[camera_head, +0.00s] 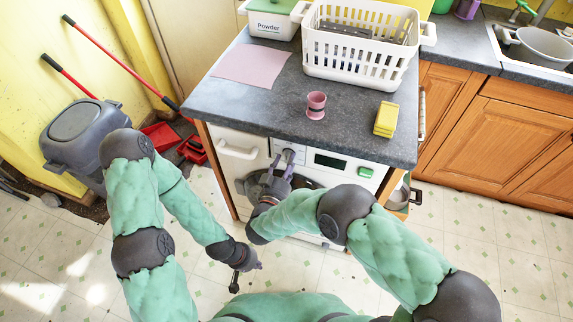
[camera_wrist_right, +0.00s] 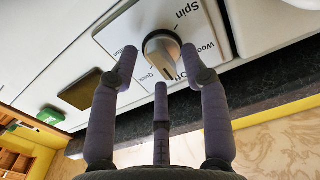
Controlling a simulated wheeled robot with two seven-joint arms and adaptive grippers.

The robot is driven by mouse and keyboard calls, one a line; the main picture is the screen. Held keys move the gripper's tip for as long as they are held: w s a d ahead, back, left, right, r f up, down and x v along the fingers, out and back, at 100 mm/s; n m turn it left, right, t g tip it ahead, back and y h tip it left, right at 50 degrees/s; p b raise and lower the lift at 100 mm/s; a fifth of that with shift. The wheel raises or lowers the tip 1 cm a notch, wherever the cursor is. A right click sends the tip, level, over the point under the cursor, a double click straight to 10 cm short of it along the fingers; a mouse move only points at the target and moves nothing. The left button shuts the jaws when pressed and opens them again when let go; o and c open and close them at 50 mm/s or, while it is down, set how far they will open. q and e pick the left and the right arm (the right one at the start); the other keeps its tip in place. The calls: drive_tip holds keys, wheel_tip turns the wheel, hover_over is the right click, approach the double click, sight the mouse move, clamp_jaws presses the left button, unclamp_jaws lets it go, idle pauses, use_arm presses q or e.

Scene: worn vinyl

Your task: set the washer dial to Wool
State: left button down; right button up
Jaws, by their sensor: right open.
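The white washer (camera_head: 312,181) stands under the grey worktop. Its dial (camera_wrist_right: 162,48) is a silver-grey round knob on a pale panel in the right wrist view. Labels Spin, Wool, Off and Quick are printed around it; fingers cover part of the lettering, and I cannot tell surely which label the knob points to. My right gripper (camera_head: 287,158) is at the panel in the head view and mostly hides the dial there. In the right wrist view its fingers (camera_wrist_right: 160,68) are spread on either side of the dial. My left gripper (camera_head: 243,274) hangs low, away from the washer.
The washer's display (camera_head: 330,161) and green button (camera_head: 365,172) sit right of the dial. A grey bin (camera_head: 80,135) stands left.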

drive_tip(key=shift+w, duration=0.15)
drive_tip(key=shift+c, duration=0.2)
clamp_jaws()
